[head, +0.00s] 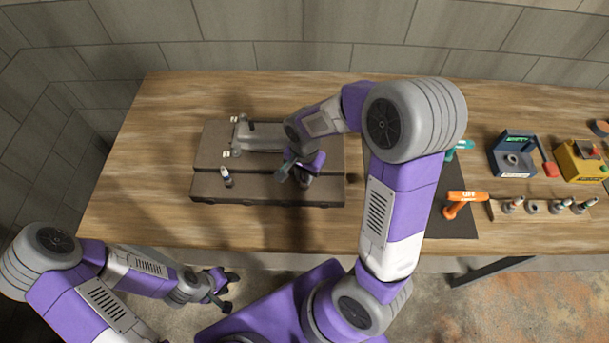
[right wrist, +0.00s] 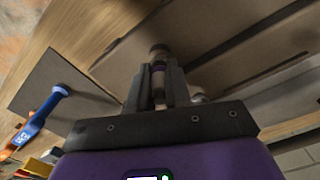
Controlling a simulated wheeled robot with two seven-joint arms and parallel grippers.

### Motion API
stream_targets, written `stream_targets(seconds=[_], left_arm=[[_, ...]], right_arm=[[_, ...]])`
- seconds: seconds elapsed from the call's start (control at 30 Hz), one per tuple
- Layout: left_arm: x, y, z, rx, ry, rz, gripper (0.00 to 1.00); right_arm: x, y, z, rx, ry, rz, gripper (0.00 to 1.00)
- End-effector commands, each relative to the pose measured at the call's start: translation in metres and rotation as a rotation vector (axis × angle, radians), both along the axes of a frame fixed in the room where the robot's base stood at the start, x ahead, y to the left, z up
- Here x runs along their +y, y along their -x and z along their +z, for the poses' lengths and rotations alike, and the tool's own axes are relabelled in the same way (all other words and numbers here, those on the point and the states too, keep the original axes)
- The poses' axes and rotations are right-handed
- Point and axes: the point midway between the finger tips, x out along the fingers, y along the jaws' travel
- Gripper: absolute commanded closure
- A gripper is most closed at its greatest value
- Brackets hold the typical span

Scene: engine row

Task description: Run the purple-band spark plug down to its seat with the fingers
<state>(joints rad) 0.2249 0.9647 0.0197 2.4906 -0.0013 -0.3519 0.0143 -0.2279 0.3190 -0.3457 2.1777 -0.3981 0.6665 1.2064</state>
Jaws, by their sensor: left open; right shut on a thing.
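The purple-band spark plug (right wrist: 158,68) is upright in the right wrist view, between the fingers of my right gripper (right wrist: 158,82). That gripper is shut on it. In the head view my right gripper (head: 299,172) is over the right part of the dark engine block (head: 270,194), and its own arm hides much of what is beneath. The plug's lower end and any seat are hidden, so I cannot tell how deep it sits. My left gripper (head: 224,290) is open and empty, off the table's front edge at the lower left.
Another plug-like piece (head: 226,177) with a blue band stands on the block's left part. A metal cover (head: 258,137) lies behind. An orange tool (head: 466,196), small parts (head: 533,207), a blue box (head: 512,155) and a yellow box (head: 582,163) are to the right.

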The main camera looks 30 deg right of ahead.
Motion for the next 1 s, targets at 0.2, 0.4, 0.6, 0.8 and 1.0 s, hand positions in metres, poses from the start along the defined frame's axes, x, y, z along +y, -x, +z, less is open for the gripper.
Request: stream_targets(seconds=[0.2,0.4,0.6,0.8,1.0], left_arm=[[0.0,0.0,0.002,0.0,0.0,0.0,0.57],[0.0,0.0,0.011,0.0,0.0,0.0,0.57],[0.0,0.0,0.014,0.0,0.0,0.0,0.57],[0.0,0.0,0.014,0.0,0.0,0.0,0.57],[0.0,0.0,0.014,0.0,0.0,0.0,0.57]], right_arm=[[0.0,-0.001,0.001,-0.002,0.001,-0.333,1.0],[0.0,-0.001,0.002,-0.001,0.002,-0.634,1.0],[0.0,-0.001,0.0,-0.002,0.001,-0.755,1.0],[0.0,-0.001,-0.001,-0.002,0.0,-0.753,1.0],[0.0,-0.001,-0.001,-0.002,0.001,-0.751,0.7]])
